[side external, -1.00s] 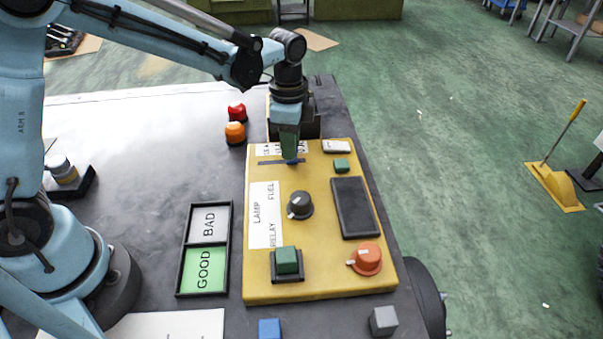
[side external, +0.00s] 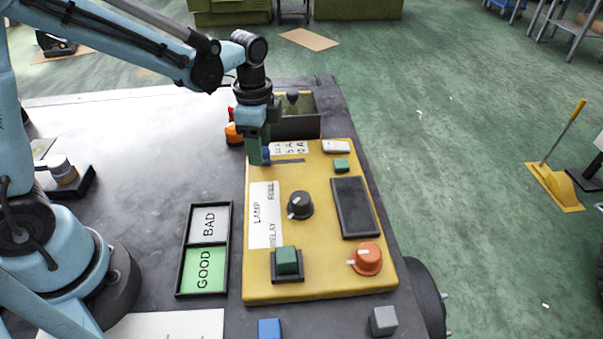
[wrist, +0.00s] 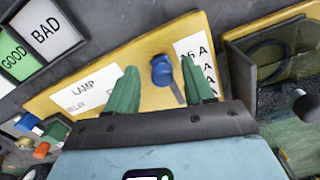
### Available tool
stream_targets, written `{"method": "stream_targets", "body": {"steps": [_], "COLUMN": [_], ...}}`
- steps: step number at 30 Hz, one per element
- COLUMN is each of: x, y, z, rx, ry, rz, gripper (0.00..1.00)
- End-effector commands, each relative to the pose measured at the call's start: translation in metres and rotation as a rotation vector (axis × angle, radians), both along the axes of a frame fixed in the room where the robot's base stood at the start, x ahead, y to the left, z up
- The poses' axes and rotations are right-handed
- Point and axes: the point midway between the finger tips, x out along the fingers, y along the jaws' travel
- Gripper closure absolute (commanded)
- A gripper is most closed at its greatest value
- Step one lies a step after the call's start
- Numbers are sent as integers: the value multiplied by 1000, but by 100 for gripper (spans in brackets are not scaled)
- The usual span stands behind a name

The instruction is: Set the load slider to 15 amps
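The blue slider knob (side external: 266,153) stands at the left end of the dark slot (side external: 290,160) on the yellow panel (side external: 325,275). In the wrist view the blue knob (wrist: 162,70) is between my two green fingers, with a visible gap on each side. My gripper (side external: 258,160) is open, with its fingertips low at the knob. A white scale label (side external: 288,149) with amp markings lies beside the slot. In the wrist view the label (wrist: 188,50) is partly hidden by a finger; its top line, ending in A, is nearest the knob.
The panel also carries a black dial (side external: 300,205), an orange dial (side external: 367,258), a green button (side external: 288,260) and a dark screen (side external: 355,208). An open bin (side external: 298,128) stands behind it. An orange lamp (side external: 233,134) is close left of my gripper.

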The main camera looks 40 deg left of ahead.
Motion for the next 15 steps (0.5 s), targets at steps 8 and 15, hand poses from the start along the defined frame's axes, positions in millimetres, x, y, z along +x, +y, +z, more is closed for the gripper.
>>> {"method": "stream_targets", "body": {"steps": [8, 15], "x": [1, 1], "y": [-1, -1], "z": [6, 37], "rx": [-1, -1], "ry": [-2, -2], "rz": [-1, -1], "gripper": [48, 48]}}
